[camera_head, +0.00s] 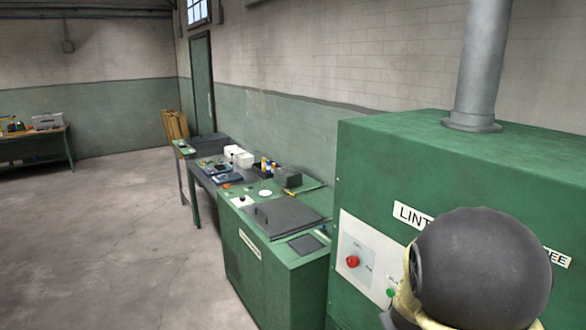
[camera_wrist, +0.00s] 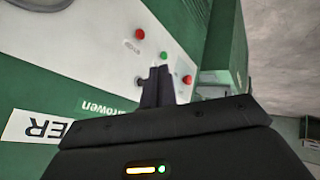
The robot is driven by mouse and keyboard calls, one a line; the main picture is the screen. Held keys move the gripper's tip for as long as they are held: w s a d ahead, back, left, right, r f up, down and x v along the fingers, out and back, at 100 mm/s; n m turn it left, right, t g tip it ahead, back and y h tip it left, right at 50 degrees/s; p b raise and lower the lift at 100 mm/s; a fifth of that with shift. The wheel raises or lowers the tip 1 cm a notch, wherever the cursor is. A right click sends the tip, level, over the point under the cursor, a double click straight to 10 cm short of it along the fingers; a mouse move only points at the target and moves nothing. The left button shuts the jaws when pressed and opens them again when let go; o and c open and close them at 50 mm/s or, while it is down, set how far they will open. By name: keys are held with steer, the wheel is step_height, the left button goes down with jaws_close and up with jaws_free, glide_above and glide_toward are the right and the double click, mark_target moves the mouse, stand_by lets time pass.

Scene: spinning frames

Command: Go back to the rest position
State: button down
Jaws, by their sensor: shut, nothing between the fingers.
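My gripper (camera_wrist: 160,76) shows in the wrist camera view, its dark fingers closed together with nothing between them. It points toward a green machine (camera_wrist: 85,98) with a pale control panel (camera_wrist: 105,50). The fingertips appear near a green button (camera_wrist: 163,57) and a red button (camera_wrist: 187,79); I cannot tell whether they touch the panel. Another red button (camera_wrist: 139,34) sits farther up. In the head view my dark, rounded arm link covers the lower right, and the gripper itself is not visible there.
The tall green machine (camera_head: 430,160) with a grey pipe (camera_head: 483,65) stands close on the right. A lower green cabinet (camera_head: 262,275) and a cluttered bench (camera_head: 205,180) line the wall. Another table (camera_head: 38,135) stands far left. The concrete floor (camera_head: 100,240) is clear.

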steer(key=s+a+f+m+g+y+b, duration=0.1)
steer(key=s+a+g, duration=0.1)
steer(key=s+a, duration=0.3)
steer(key=s+a+f+m+g+y, duration=0.1)
steer(key=s+a+f+g+y, duration=0.1)
steer(key=s+a, duration=0.4)
steer(key=s, duration=0.5)
steer(key=shift+f+g+y+b, duration=0.15)
steer(key=shift+g+y+b, duration=0.15)
steer(key=shift+g+b, duration=0.1)
